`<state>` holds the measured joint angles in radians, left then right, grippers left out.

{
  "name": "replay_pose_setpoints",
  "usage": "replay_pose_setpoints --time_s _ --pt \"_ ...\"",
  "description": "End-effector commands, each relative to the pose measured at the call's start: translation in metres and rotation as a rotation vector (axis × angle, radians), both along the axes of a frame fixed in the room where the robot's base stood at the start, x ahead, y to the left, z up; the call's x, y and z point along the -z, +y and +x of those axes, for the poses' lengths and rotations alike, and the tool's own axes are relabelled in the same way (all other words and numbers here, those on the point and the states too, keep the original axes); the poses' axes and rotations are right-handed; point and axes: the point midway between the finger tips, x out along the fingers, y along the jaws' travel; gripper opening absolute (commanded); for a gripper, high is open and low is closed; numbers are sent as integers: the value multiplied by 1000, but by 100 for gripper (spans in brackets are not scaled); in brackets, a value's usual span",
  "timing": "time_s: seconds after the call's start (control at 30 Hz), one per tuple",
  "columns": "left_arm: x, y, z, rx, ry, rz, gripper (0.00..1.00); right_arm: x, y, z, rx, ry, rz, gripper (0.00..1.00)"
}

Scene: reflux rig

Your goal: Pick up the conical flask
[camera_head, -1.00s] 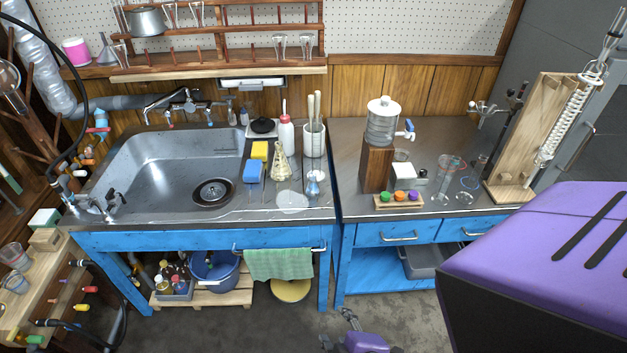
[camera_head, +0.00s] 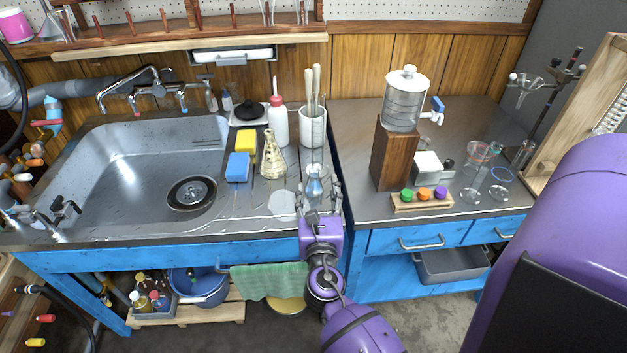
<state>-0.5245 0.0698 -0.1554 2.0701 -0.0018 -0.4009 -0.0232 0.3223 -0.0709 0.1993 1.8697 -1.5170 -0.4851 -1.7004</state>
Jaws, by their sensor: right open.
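A clear conical flask (camera_head: 272,160) with pale yellowish contents stands upright on the steel counter right of the sink, beside the blue and yellow sponges. A smaller glass vessel with blue contents (camera_head: 314,187) stands at the counter's front right. My right gripper (camera_head: 319,195) reaches up from below at the counter's front edge. Its jaws are open, and the blue vessel appears between or just beyond the fingertips. I cannot tell if they touch. The gripper is to the right of and nearer than the yellowish flask. My left gripper is not in view.
The sink (camera_head: 130,180) lies left. A blue sponge (camera_head: 238,167), red-capped bottle (camera_head: 279,125) and white container of rods (camera_head: 312,128) crowd the flask. A wooden block bearing a dispenser (camera_head: 397,155) and a rack of coloured caps (camera_head: 422,200) stand right.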

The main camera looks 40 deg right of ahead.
Motion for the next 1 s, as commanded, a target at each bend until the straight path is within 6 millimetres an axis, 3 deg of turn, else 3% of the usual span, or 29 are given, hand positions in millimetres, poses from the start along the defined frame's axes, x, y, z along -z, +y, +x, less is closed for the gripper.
replay_pose_setpoints --time_s 0.43,0.77,1.0 --pt "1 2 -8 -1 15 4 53 1 -27 53 0 -1 1 51" --pt "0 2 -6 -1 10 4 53 2 -32 60 0 1 3 51" --pt "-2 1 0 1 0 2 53 2 -32 60 -1 1 3 21"
